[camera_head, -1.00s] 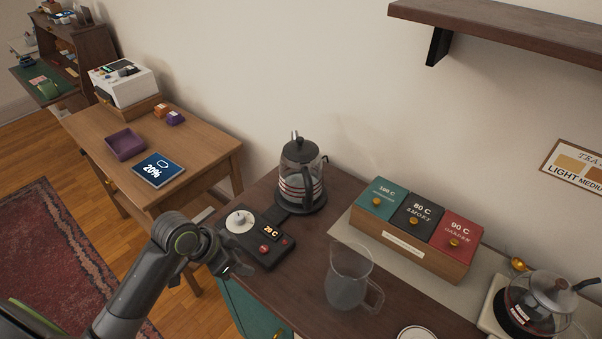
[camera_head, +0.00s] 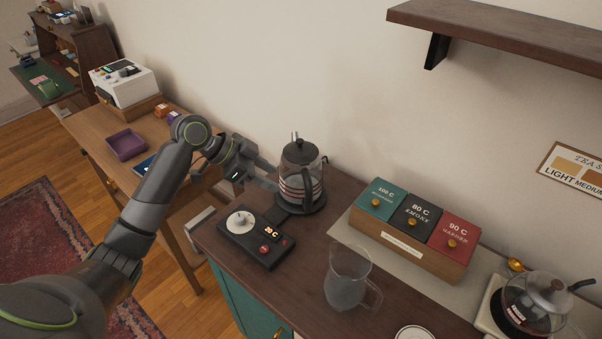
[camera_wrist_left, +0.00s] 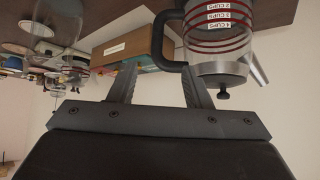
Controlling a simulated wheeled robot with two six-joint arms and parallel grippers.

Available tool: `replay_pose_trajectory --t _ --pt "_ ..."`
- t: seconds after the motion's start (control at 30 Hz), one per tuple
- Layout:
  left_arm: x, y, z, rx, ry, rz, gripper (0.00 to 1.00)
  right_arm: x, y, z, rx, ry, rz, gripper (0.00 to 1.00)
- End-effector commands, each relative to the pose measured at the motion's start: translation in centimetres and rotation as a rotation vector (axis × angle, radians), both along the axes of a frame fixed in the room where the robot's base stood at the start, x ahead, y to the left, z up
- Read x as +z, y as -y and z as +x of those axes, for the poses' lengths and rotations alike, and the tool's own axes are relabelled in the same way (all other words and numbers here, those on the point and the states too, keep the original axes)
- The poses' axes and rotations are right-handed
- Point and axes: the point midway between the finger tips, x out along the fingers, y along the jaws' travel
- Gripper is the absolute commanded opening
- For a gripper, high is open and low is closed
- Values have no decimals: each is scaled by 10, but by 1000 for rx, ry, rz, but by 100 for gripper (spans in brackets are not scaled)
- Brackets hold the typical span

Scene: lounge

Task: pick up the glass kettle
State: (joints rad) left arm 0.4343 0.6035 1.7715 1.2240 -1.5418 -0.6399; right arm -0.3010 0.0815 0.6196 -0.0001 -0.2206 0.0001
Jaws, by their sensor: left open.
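The glass kettle (camera_head: 299,182) has a black lid, a black handle and red bands. It stands upright on its black base at the back left of the dark counter. My left gripper (camera_head: 268,176) is open at the kettle's left side, close to the body in the head view. In the left wrist view, which looks upside down, the open fingers (camera_wrist_left: 160,78) point toward the kettle (camera_wrist_left: 216,40). Its black handle (camera_wrist_left: 164,42) appears between and beyond the fingertips, with nothing gripped. I cannot tell whether a finger touches the kettle. My right gripper is not in view.
A control panel (camera_head: 254,238) with a dial lies in front of the kettle. A clear glass jug (camera_head: 347,289) stands to its right. A wooden box (camera_head: 408,249) of labelled tins and a glass teapot (camera_head: 533,302) are farther right. A shelf (camera_head: 500,32) hangs above.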

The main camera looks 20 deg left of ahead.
Motion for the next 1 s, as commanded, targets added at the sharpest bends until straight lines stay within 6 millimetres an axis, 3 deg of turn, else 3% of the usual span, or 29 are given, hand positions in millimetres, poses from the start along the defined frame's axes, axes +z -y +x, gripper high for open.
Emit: replay_pose_trajectory --t 0.3,0.67,1.0 --pt "-36 33 18 1 -4 -5 44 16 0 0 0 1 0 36" --pt "-56 50 28 1 -3 -3 44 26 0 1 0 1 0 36" --pt "-87 73 43 2 -2 -1 44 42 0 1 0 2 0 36"
